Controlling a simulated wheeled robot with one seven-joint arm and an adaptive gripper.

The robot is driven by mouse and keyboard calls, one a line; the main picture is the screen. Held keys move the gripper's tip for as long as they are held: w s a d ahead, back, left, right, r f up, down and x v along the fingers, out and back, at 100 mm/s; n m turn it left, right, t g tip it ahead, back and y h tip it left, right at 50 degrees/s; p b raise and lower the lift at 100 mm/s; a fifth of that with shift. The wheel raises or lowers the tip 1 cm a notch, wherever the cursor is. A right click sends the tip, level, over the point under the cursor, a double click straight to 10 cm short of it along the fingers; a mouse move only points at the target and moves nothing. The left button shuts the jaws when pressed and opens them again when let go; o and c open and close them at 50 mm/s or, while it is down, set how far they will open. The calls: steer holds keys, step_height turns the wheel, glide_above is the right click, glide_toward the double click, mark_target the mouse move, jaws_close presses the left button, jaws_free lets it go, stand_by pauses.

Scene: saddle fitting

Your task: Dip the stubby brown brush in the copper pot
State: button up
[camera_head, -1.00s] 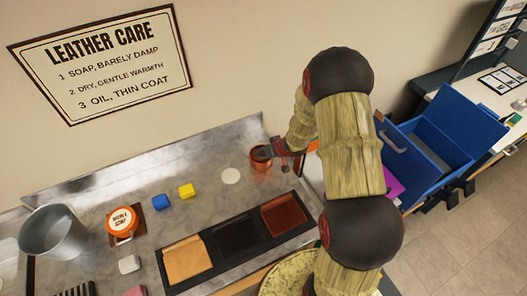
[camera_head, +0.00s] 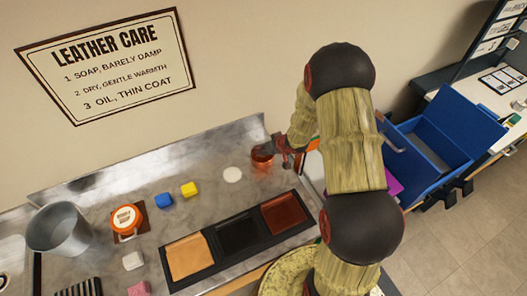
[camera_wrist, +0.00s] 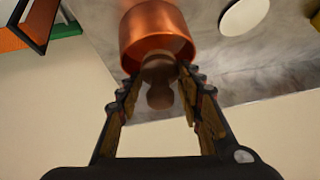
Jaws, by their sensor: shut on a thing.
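The copper pot (camera_head: 261,161) stands on the metal counter near its right end, left of my arm. In the wrist view the pot (camera_wrist: 152,28) is at the top, with its open rim towards the camera. My gripper (camera_wrist: 160,84) is shut on the stubby brown brush (camera_wrist: 160,94), whose rounded handle shows between the fingers. The brush's far end overlaps the pot's mouth; its bristles are hidden, and I cannot tell how deep it reaches. In the head view my gripper (camera_head: 284,150) is right beside the pot's rim, and the brush is not clear.
A white disc (camera_head: 232,175) lies left of the pot. A black tray (camera_head: 213,257) with tan, black and red-brown panels is in front. A blue bin (camera_head: 440,140) is right.

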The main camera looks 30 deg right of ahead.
steer(key=shift+r+p, duration=2.5)
stand_by(0.3)
step_height(320, 180, up, 4)
steer(key=p, duration=0.4)
steer(key=shift+p, duration=0.3)
stand_by(0.5)
